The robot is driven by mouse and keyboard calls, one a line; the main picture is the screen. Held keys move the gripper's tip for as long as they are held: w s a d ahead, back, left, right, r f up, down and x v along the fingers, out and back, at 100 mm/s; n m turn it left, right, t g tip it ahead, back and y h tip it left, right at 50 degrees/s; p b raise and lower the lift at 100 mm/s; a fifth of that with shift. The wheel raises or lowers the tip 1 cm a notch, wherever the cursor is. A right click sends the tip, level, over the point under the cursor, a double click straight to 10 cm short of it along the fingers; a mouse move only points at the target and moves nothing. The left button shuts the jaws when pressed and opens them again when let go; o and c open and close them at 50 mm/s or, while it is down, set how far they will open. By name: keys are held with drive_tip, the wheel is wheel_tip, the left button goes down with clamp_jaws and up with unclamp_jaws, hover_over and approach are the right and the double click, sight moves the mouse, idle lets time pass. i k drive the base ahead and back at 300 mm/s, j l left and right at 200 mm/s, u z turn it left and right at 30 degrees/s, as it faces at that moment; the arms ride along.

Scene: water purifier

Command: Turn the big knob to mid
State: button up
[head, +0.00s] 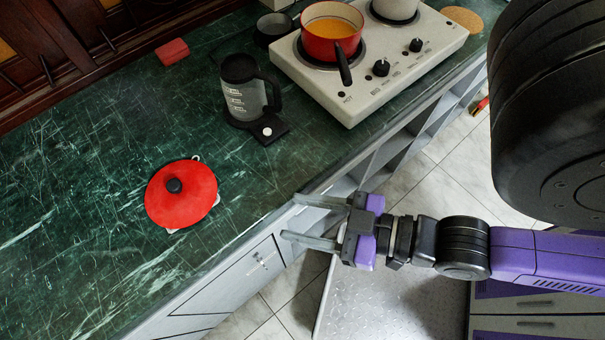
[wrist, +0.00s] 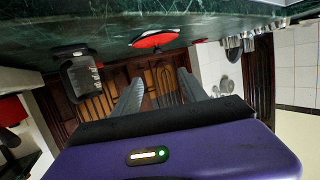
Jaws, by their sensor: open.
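A white two-burner stove (head: 350,108) stands at the back right of the counter in the head view. Two black knobs, a nearer knob (head: 381,68) and a farther knob (head: 416,45), sit on its front strip. I cannot tell which is the big knob or read their settings. A grey jug with a black lid (head: 243,95) stands left of the stove on a black base with a white round button (head: 267,131). My gripper (head: 292,218) is open and empty at the counter's front edge, apart from the stove and jug. Its fingers also show in the wrist view (wrist: 160,78).
A red pot (head: 331,45) of orange liquid is on the near burner, its black handle sticking out near the knobs. A red lid (head: 181,192) lies on the green counter (head: 80,200). A red block (head: 172,52) lies behind. The left counter is clear.

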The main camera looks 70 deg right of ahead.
sight(381, 68)
drive_tip(key=z, duration=1.75)
drive_tip(key=k+u, duration=0.15)
drive_tip(key=i+j, duration=0.05)
